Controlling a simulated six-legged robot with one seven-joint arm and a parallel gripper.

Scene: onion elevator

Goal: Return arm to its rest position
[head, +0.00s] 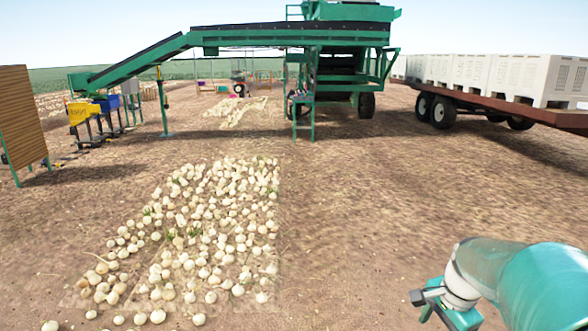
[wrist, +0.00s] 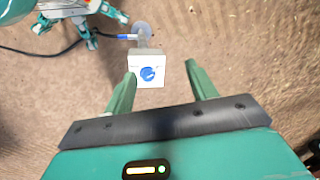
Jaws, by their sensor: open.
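My gripper (head: 424,304) shows at the lower right of the head view, at the end of my teal arm, out over bare soil. In the wrist view its two green fingers (wrist: 163,76) are spread apart. A small white box (wrist: 148,71) with a round blue mark on its face shows between and beyond the fingertips. The left fingertip overlaps the box's edge in the picture; I cannot tell whether they touch. Nothing is gripped.
Onions (head: 215,220) lie in a wide strip on the ground left of centre. A green conveyor machine (head: 340,40) stands behind. A trailer (head: 480,105) with white bins (head: 470,72) is at the right. A black cable (wrist: 40,50) lies near my legs. Open soil surrounds my arm.

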